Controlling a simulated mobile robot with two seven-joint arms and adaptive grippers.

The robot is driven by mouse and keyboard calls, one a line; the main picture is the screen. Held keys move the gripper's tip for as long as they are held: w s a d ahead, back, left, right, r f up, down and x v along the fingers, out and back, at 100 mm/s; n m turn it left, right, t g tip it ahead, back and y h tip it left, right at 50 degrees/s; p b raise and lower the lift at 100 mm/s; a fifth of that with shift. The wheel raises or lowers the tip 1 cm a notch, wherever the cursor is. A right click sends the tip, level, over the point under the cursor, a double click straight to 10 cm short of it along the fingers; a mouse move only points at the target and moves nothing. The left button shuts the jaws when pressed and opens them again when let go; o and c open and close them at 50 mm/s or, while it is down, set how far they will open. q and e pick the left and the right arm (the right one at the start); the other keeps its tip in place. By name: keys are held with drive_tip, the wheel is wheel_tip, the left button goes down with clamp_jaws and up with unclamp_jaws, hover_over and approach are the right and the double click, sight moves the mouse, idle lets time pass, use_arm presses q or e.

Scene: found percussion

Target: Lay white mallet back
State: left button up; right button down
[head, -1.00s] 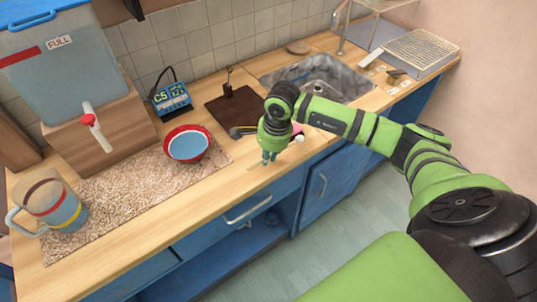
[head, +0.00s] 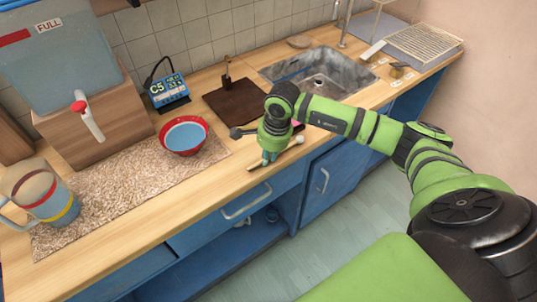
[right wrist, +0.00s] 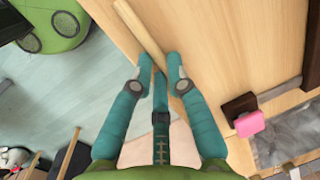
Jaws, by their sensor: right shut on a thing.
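The white mallet shows in the head view as a thin pale wooden stick (head: 286,150) with a small whitish head (head: 300,139) at its right end. It lies slantwise at the counter's front edge. My right gripper (head: 267,160) points down there, shut on the stick, and hides part of it. I cannot tell whether the mallet touches the counter. My left gripper is not in view.
A dark-headed thing (head: 238,132) lies just left of my gripper. A pink block (right wrist: 250,122) is close by. A brown board (head: 232,102), a red-rimmed bowl (head: 183,136), a small display (head: 168,91) and a sink (head: 318,75) stand around.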

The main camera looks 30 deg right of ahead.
drive_tip(key=shift+f+b, duration=0.25)
drive_tip(key=shift+b, duration=0.05)
drive_tip(key=c, duration=1.1)
unclamp_jaws()
drive_tip(key=shift+c, duration=0.2)
drive_tip(key=shift+d+r, duration=0.1)
drive_tip(key=shift+r, duration=0.45)
wheel_tip(320, 180, up, 11)
drive_tip(key=s, duration=0.2)
drive_tip(key=shift+d, duration=0.25)
drive_tip(key=shift+f, duration=0.1)
